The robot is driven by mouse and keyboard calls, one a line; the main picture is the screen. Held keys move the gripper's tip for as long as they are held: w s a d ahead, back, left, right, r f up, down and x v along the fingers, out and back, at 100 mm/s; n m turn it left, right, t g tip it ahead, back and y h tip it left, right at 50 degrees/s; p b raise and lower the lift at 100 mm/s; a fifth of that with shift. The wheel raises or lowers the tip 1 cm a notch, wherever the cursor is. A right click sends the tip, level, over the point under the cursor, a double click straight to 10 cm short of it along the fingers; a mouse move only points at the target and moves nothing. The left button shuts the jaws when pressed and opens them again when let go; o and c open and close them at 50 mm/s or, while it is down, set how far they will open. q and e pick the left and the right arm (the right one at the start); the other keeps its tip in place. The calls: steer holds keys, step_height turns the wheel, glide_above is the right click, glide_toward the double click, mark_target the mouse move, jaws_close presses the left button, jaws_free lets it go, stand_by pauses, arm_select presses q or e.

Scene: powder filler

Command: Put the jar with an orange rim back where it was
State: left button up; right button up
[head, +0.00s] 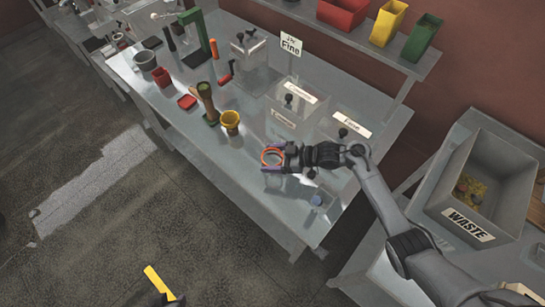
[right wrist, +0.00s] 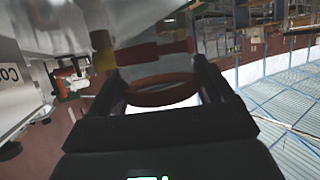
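The jar with the orange rim (head: 266,154) is over the table's near right part in the head view. Its orange rim also shows between the fingers in the right wrist view (right wrist: 163,96). The jar's body is hard to make out. My right gripper (head: 270,160) has one finger on each side of the rim and appears closed on the jar. I cannot tell whether the jar touches the table.
A yellow cup (head: 230,122) stands left of the jar, beside a brown and green upright piece (head: 206,100). A small clear item with a blue top (head: 316,200) is near the front right. Labelled clear boxes (head: 290,115) stand behind. A grey waste bin (head: 463,210) is at right.

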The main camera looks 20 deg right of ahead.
steer(key=shift+o, duration=1.1)
steer(key=shift+r, duration=0.15)
steer(key=v, duration=1.2)
steer(key=shift+r, duration=0.1)
